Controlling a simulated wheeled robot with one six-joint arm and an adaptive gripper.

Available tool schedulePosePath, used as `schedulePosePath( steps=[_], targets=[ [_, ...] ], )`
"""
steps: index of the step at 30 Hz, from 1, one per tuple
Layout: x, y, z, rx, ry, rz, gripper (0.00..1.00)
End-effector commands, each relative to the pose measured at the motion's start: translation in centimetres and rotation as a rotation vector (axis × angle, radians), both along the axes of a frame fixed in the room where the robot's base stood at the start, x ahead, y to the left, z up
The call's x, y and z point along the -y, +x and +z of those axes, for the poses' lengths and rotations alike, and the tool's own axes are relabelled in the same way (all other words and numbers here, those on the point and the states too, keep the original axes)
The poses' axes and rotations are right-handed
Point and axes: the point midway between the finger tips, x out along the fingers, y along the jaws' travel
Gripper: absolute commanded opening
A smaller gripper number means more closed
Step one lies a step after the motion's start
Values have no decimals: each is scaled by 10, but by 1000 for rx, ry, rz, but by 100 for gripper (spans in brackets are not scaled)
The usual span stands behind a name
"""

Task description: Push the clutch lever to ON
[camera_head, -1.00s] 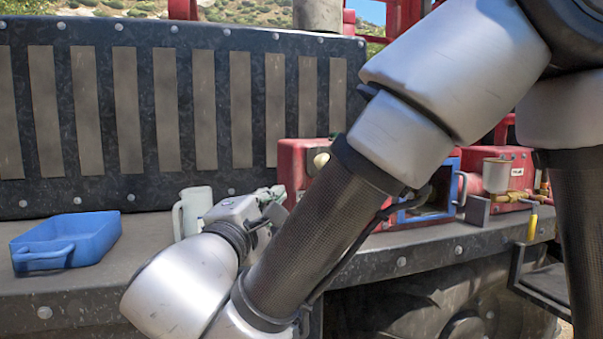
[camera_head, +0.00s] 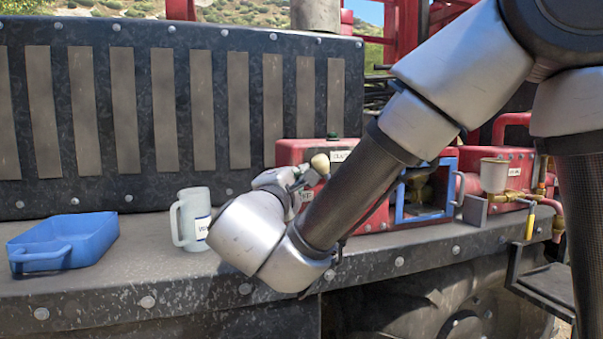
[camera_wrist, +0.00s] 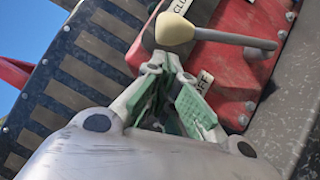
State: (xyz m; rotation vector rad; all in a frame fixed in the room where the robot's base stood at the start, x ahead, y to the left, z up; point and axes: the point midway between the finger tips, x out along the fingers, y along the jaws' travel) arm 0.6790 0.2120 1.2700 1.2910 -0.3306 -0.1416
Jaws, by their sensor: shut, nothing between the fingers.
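The clutch lever is a grey rod with a cream knob (camera_head: 320,163) on the red housing (camera_head: 290,153). In the wrist view its knob (camera_wrist: 175,28) is at the top and its rod runs right to a pivot. A "CLU…" label is partly visible above the rod, and an "OFF" label (camera_wrist: 201,84) is below it. My gripper (camera_head: 300,176) is shut and empty, just left of and below the knob. In the wrist view my gripper (camera_wrist: 164,66) has its tips right beside the knob; I cannot tell whether they touch. My forearm hides part of the housing.
A pale mug (camera_head: 190,220) stands on the dark ledge (camera_head: 160,265), left of my wrist. A blue tray (camera_head: 95,240) lies farther left. A blue-framed opening (camera_head: 402,205) and a metal cup (camera_head: 494,176) are right of my forearm.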

Motion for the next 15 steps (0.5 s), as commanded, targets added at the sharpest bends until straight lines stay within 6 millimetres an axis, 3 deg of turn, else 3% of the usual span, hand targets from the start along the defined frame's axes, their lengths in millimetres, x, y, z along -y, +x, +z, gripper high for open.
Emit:
schedulePosePath(
  steps=[6, 15],
  targets=[
    [12, 6, 4, 0, 0, 1, 0],
    [12, 7, 4, -1, -1, 1, 0]
  ],
)
